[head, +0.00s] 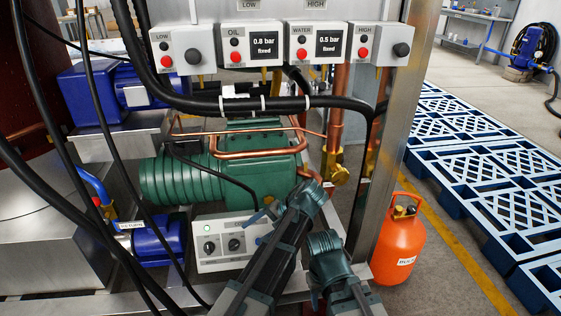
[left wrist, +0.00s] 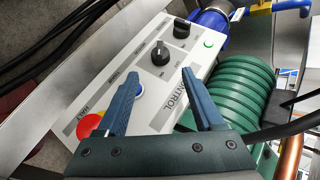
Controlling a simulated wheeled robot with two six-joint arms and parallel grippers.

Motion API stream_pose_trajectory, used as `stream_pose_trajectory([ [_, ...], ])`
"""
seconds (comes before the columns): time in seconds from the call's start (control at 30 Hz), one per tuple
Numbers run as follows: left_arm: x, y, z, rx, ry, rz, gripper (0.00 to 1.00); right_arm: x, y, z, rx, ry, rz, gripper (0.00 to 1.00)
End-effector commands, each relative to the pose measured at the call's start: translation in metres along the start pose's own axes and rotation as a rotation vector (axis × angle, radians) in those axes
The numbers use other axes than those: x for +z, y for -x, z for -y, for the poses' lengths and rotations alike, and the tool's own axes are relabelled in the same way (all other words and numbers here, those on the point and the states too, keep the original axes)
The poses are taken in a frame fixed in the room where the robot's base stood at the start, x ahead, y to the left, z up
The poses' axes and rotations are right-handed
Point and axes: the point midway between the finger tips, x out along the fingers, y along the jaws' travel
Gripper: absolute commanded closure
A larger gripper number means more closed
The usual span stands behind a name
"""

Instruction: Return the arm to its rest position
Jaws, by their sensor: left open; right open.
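My left gripper (head: 261,228) is in front of the white control box (head: 212,262) at the foot of the machine. In the left wrist view the left gripper (left wrist: 161,74) is open, with nothing between its blue fingers. The box's face (left wrist: 150,115) fills the view behind them. A red button (left wrist: 90,125) and a blue-ringed button lie by the left finger. Black knobs (left wrist: 160,52) and a lit green lamp (left wrist: 208,44) lie beyond the tips. I cannot tell whether the fingers touch the box. My right gripper (head: 315,296) is low, partly hidden by its arm, and appears empty.
A green compressor (head: 190,178) stands behind the box, with copper pipes around it. Black cables (head: 75,160) hang at the left. A steel post (head: 393,140) and an orange gas bottle (head: 398,240) stand right of my arms. Blue pallets (head: 480,165) lie on the floor further right.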

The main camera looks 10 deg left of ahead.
Motion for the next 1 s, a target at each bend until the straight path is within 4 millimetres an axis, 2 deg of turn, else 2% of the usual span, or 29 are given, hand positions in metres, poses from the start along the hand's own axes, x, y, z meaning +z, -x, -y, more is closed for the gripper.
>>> stream_pose_trajectory([
  [0.13,0.016,-0.017,-0.003,0.076,0.011,-0.008,0.31,0.0,0.0,0.0,0.0,0.0,0.0,0.5],
  [0.3,0.049,-0.05,-0.019,0.303,0.058,-0.048,0.31,0.0,0.0,0.0,0.0,0.0,0.0,0.5],
  [0.5,0.074,-0.064,-0.036,0.516,0.13,-0.101,0.31,0.0,0.0,0.0,0.0,0.0,0.0,0.5],
  [0.87,0.101,-0.064,-0.053,0.773,0.259,-0.181,0.31,0.0,0.0,0.0,0.0,0.0,0.0,0.5],
  [1.0,0.101,-0.046,-0.065,0.752,0.192,-0.182,0.31,0.0,0.005,-0.001,0.0,-0.001,0.0,0.5],
])
